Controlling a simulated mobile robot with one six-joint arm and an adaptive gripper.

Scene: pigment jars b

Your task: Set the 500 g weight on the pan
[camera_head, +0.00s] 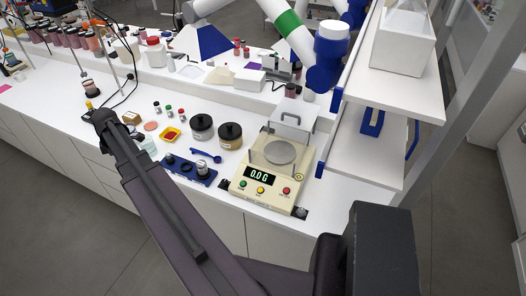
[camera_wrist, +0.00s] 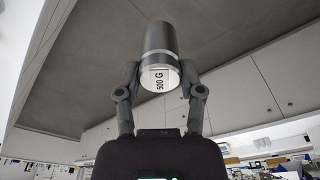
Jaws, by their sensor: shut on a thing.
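The 500 g weight (camera_wrist: 160,42) is a dark metal cylinder with a pale band and a "500 G" label. In the wrist view it sits between the two fingers of my gripper (camera_wrist: 160,76), which is shut on it. In the head view my gripper (camera_head: 101,117) is at the left, over the counter's front edge and well apart from the scale; the weight cannot be made out there. The cream scale (camera_head: 244,189) stands at the right with a bare round pan (camera_head: 279,152). Its display reads 0.0 G.
A blue weight holder (camera_head: 178,172) with a metal weight (camera_head: 202,167) stands left of the scale. Behind it are a blue scoop (camera_head: 206,155), two dark jars (camera_head: 230,135) and a yellow-and-red dish (camera_head: 171,134). A white shelf (camera_head: 365,140) rises close right of the scale.

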